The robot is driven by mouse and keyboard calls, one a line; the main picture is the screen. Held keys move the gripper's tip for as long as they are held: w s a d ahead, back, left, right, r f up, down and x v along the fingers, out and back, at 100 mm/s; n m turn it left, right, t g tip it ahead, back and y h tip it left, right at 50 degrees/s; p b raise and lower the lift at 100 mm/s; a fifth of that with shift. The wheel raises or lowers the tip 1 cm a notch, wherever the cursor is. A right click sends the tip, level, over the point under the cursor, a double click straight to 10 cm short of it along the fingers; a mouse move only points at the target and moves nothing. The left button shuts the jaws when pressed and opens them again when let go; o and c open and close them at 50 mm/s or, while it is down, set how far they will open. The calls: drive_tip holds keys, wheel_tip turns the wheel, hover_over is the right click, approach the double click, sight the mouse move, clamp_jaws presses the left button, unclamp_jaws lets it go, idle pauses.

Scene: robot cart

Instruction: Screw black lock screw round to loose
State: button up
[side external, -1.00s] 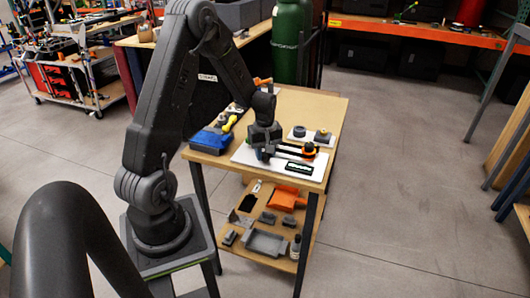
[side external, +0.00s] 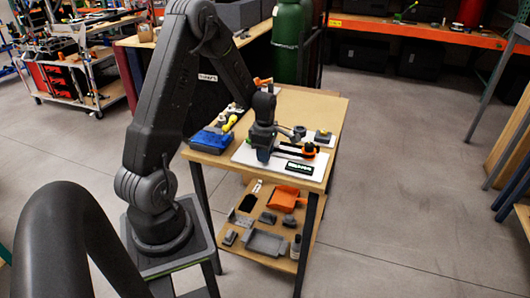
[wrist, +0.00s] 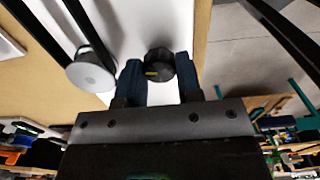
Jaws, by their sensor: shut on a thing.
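The black lock screw (wrist: 158,62) is a round black knob with a small yellow mark, seen from above in the wrist view. My gripper (wrist: 157,78) has its two dark blue fingers on either side of the knob and is shut on it. In the side external view my gripper (side external: 264,154) points down at the white board (side external: 240,156) on the table. There the lock screw is hidden or too small to make out behind the fingers.
A black bar with an orange-and-black knob (side external: 309,150) lies right of my gripper. A black-and-green label block (side external: 300,167) is in front. A blue box (side external: 210,140) stands left. A pale round disc (wrist: 91,70) sits beside the screw. The table's front edge is close.

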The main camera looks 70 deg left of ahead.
drive_tip(key=shift+n, duration=1.2)
drive_tip(key=o, duration=0.9)
drive_tip(key=shift+o, duration=0.2)
wheel_tip(320, 180, up, 14)
drive_tip(key=shift+f, duration=0.1)
